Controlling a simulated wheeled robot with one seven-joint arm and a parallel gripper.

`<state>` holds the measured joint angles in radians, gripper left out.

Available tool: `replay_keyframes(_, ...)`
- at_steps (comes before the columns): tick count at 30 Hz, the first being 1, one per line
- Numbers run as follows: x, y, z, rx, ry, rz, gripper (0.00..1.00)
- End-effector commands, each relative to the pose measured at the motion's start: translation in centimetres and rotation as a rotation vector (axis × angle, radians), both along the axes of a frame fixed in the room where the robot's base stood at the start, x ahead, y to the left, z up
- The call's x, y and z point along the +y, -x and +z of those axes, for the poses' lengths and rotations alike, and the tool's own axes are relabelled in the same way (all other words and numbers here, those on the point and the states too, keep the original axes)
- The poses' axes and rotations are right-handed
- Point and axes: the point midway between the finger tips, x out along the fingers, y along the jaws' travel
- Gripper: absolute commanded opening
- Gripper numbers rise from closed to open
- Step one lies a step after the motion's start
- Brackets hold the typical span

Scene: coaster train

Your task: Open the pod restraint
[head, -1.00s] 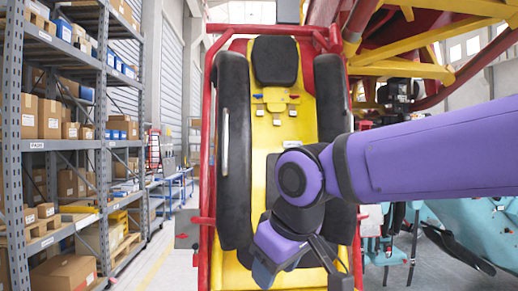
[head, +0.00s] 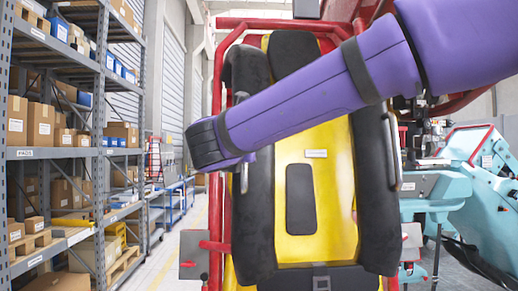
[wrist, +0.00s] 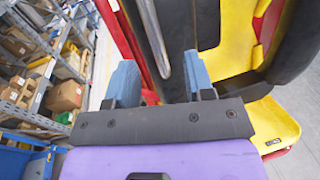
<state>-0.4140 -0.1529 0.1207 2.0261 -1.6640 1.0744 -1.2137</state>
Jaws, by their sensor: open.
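The pod restraint shows in the head view as two long black pads, a left pad (head: 252,215) and a right pad (head: 372,170), flanking a yellow seat panel (head: 340,190). A metal handle runs along the left pad; its lower end (head: 244,180) shows below my purple wrist, which hides the rest. Another metal handle (head: 391,150) is on the right pad. In the wrist view my gripper (wrist: 160,78) is open, with two blue fingers apart. The metal handle (wrist: 154,38) appears between and beyond the fingers, beside the black pad (wrist: 178,25); I cannot tell whether they touch.
A red frame (head: 216,170) surrounds the pod. Shelves with cardboard boxes (head: 40,122) stand at the left, with an open floor aisle (head: 165,262) between them and the pod. Teal machinery (head: 480,180) is at the right. My arm crosses over the pod.

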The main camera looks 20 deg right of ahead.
Motion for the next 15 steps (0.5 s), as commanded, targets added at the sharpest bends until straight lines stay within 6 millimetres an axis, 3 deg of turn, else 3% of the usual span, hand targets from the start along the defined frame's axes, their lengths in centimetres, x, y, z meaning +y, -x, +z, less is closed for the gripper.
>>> replay_keyframes(5,1.4,-1.0,0.8,-0.005,0.089,0.033,0.48)
replay_keyframes(15,-1.1,-5.3,0.8,-0.005,0.087,0.03,0.48)
